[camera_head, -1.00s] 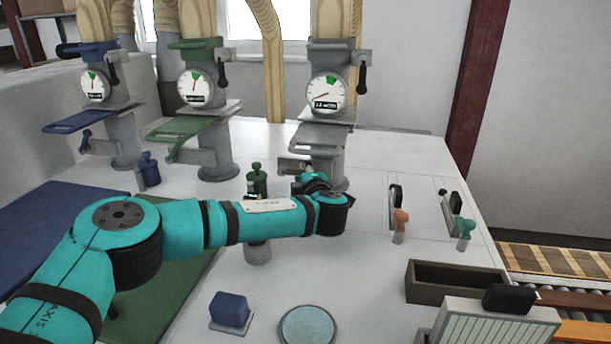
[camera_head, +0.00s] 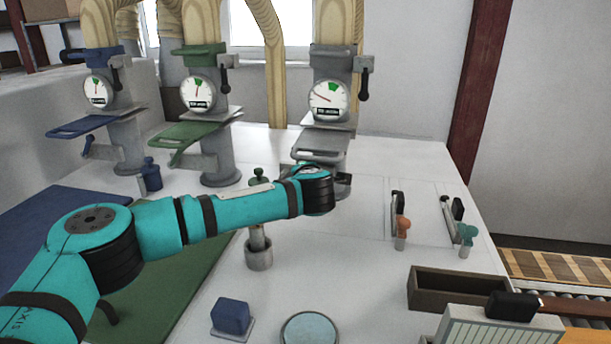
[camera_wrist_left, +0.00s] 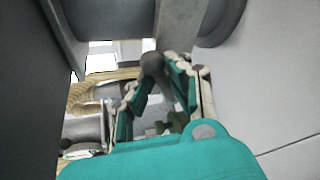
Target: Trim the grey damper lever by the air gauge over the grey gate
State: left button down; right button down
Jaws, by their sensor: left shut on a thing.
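The grey gate (camera_head: 320,143) is a flat plate jutting from the grey station at the back centre. The round air gauge (camera_head: 328,98) sits over it; its red needle points left and slightly up, short of the green sector at the top. My left arm hides its own gripper and the lever below the gate in the head view. In the left wrist view, my left gripper (camera_wrist_left: 163,65) has its teal-padded fingers closed on the grey damper lever (camera_wrist_left: 182,20), near its rounded end. My right gripper is out of view.
Blue (camera_head: 97,92) and green (camera_head: 198,93) gauge stations stand to the left. A green-topped tool (camera_head: 258,178) stands in a cup close behind my forearm. A blue block (camera_head: 230,315) and a round disc (camera_head: 309,329) lie in front.

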pick_arm(q)
jog(key=shift+s+d+f, duration=0.1)
jog(key=shift+f, duration=0.3)
jog(key=c, duration=1.5)
grip_release()
jog(key=shift+o, duration=0.9)
jog(key=shift+r, duration=0.15)
jog(key=v, duration=1.2)
jog(key=shift+r, duration=0.1)
jog(key=shift+c, duration=0.2)
